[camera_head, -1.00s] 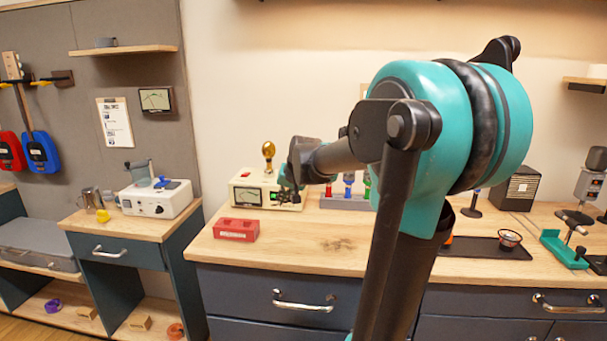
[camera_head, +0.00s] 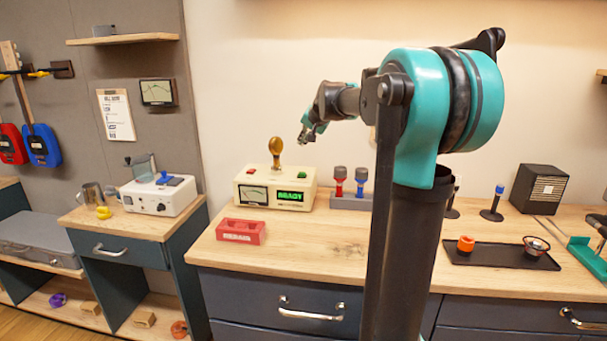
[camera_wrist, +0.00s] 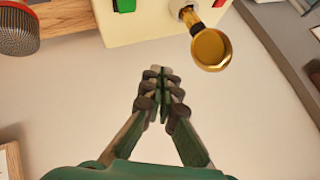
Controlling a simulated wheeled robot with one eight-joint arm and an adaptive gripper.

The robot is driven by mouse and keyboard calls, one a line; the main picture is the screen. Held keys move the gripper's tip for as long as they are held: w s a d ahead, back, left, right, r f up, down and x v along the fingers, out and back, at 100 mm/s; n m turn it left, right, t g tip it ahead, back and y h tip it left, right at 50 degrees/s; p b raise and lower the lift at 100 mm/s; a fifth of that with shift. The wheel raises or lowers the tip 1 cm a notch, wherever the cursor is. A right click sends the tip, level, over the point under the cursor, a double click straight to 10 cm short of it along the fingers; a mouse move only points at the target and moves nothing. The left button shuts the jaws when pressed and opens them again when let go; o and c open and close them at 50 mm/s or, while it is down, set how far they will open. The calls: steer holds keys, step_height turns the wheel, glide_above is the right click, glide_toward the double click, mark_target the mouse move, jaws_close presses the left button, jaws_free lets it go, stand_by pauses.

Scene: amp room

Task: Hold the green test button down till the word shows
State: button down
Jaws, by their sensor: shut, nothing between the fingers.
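The cream tester box (camera_head: 273,205) stands at the back of the wooden bench. It has a dial at the left of its front and a lit green word, which looks like READY, on its display (camera_head: 290,196). The green button (camera_head: 302,175) is on its top at the right and is uncovered; it also shows at the upper edge of the wrist view (camera_wrist: 124,5). My gripper (camera_head: 304,139) is in the air above the box, apart from the button. In the wrist view my gripper (camera_wrist: 160,74) has its fingers together, with nothing between them.
A red button (camera_head: 251,171) and an amber bulb (camera_head: 276,150) are also on the box top.

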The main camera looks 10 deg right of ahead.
mark_target(303, 174)
steer(key=shift+f, duration=0.1)
steer(key=shift+f, duration=4.3)
steer(key=shift+f, duration=0.15)
steer(key=shift+f, duration=0.3)
